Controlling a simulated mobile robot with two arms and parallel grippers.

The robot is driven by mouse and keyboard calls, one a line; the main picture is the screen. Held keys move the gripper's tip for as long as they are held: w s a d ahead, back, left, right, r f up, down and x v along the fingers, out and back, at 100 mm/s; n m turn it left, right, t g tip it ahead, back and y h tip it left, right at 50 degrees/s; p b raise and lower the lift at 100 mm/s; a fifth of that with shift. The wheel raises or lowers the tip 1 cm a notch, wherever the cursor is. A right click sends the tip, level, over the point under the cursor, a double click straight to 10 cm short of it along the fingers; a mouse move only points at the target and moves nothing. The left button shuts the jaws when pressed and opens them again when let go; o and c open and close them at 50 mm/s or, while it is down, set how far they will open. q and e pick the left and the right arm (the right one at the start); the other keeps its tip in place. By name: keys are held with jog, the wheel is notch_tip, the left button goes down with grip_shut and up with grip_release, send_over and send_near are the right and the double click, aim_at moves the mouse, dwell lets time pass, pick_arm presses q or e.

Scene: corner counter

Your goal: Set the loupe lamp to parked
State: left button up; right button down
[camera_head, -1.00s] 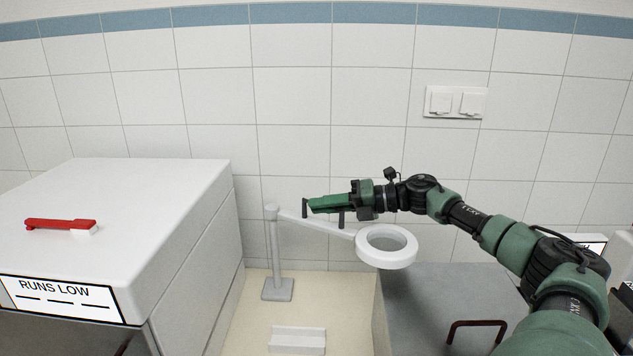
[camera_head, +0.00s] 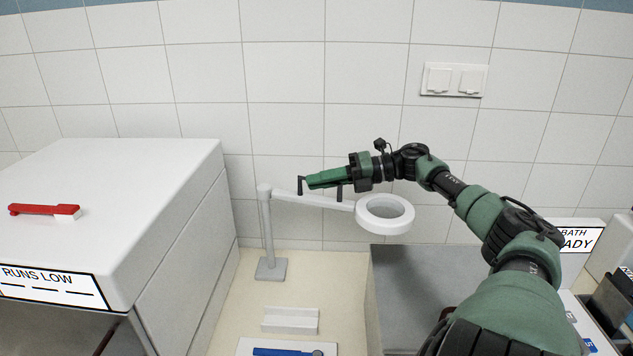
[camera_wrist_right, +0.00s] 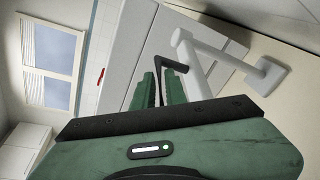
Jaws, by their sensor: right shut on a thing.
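The loupe lamp is white, with a grey post (camera_head: 268,225) on a square base, a slanting arm and a ring head (camera_head: 385,213) at its right end. The ring hangs over the left edge of the grey box. My right gripper (camera_head: 320,184) is at the lamp's arm, left of the ring, and is shut on the lamp; its exact contact is hard to see. In the right wrist view, the lamp post (camera_wrist_right: 222,54) runs beside the fingers (camera_wrist_right: 161,88). My left gripper is not in view.
A white cabinet (camera_head: 130,190) with a red handle (camera_head: 44,211) stands at left. A grey metal box (camera_head: 425,270) stands at right. Tiled wall is behind.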

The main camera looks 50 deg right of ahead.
jog(key=c, duration=1.5)
grip_release()
jog(key=shift+o, duration=0.2)
jog(key=shift+s, duration=0.1)
jog(key=b+v, duration=0.1)
jog(key=v, duration=0.6)
jog(key=shift+s+d, duration=0.2)
jog(key=shift+s, duration=0.05)
jog(key=shift+r, duration=0.15)
